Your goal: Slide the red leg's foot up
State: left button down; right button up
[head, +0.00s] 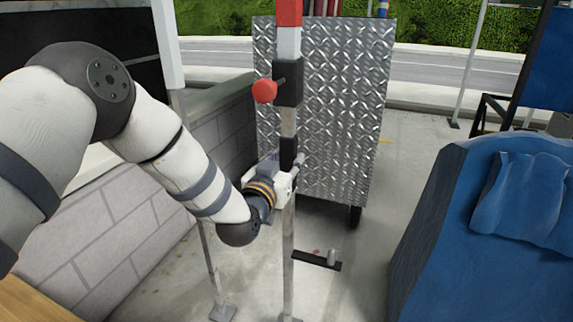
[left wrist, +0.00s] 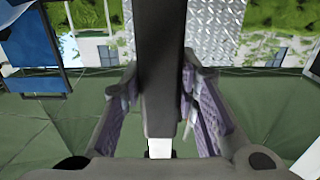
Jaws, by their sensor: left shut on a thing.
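The red leg is an upright pole with a red top (head: 289,12), a white band, and a black collar (head: 288,82) with a red knob (head: 264,91). Its thin grey lower tube (head: 289,255) runs down to the ground, with its lower end at the bottom picture edge. A black section (head: 289,152) sits on the pole below the collar. My left gripper (head: 284,180) is shut on the leg's foot part, just below that black section. In the left wrist view, a dark upright bar (left wrist: 160,60) stands between its purple-padded fingers (left wrist: 162,110). My right gripper is out of view.
A diamond-plate metal cart (head: 345,110) stands close behind the pole. Another white-topped leg (head: 167,45) stands left by a block wall (head: 110,225). A blue covered object (head: 480,230) fills the right.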

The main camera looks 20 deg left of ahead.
pick_arm(q)
jog(key=c, duration=1.2)
grip_release()
jog(key=shift+w+r, duration=0.1)
jog(key=shift+r, duration=0.4)
jog(key=shift+c, duration=0.2)
jog(key=shift+f, duration=0.2)
jog(key=s, duration=1.2)
jog(key=shift+a, duration=0.2)
